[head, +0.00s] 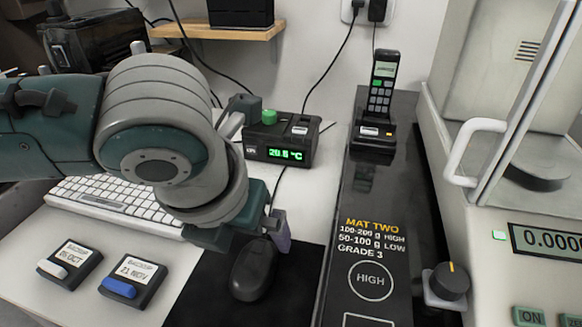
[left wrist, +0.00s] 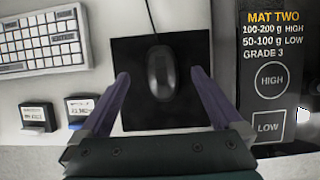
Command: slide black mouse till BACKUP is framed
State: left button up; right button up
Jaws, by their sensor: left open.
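The black mouse (head: 254,269) lies on a black mouse pad (head: 205,300), its cord running up and away. In the left wrist view the mouse (left wrist: 161,73) sits ahead, between the two purple fingers of my left gripper (left wrist: 160,82), with a gap on each side. My left gripper (head: 262,228) is open, over the far end of the mouse in the head view. My right gripper is not in view.
A white keyboard (head: 118,205) and two small label stands (head: 70,263) lie left of the pad. A black panel marked MAT TWO (head: 371,230) is on the right, with a cordless phone (head: 382,90) at its back. A clock-like display (head: 281,145) stands behind. A balance (head: 535,240) stands far right.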

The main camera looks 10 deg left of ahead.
aim_at(257, 248)
pick_arm(q)
jog(key=b+x, duration=0.2)
jog(key=x, duration=0.5)
jog(key=shift+b, duration=0.3)
jog(key=c, duration=1.4)
